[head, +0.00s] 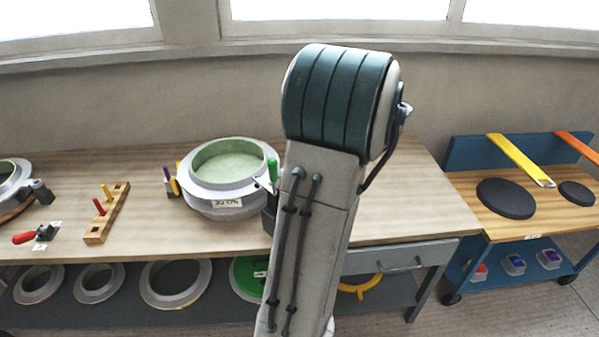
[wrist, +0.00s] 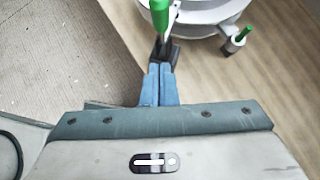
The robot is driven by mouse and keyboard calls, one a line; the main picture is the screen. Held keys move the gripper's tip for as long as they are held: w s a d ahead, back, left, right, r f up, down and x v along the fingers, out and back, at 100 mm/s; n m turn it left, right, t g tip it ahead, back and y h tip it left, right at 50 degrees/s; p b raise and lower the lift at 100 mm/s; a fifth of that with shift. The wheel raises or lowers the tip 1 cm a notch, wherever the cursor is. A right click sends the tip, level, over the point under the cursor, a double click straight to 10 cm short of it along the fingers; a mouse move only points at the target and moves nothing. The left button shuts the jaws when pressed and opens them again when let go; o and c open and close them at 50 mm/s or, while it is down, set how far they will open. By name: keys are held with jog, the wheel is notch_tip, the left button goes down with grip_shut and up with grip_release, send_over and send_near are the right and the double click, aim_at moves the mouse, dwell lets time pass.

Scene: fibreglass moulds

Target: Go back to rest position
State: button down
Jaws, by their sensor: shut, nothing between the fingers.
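My gripper (wrist: 160,70) shows in the wrist view with its two blue fingers together and nothing between them. Its fingertips are close to the dark base of a clamp with an upright green handle (wrist: 159,14); I cannot tell whether they touch. A round grey mould (wrist: 212,12) lies beyond, with a second green-handled clamp (wrist: 240,37) at its edge. In the head view my raised arm stands in front of the bench and hides my gripper. The mould (head: 224,200), with a pale green inside and a label, sits left of the arm.
The wooden bench (head: 380,225) also carries a wooden peg block (head: 106,213), a red-handled clamp (head: 36,235) and another mould (head: 14,181) at the left. Rings lie on the shelf below. A blue cart (head: 455,152) with black discs stands right. Floor shows between bench and cart.

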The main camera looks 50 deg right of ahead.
jog(key=v, duration=0.4)
jog(key=shift+s+d+r, duration=0.15)
jog(key=shift+s+d, duration=0.1)
jog(key=shift+s, duration=0.15)
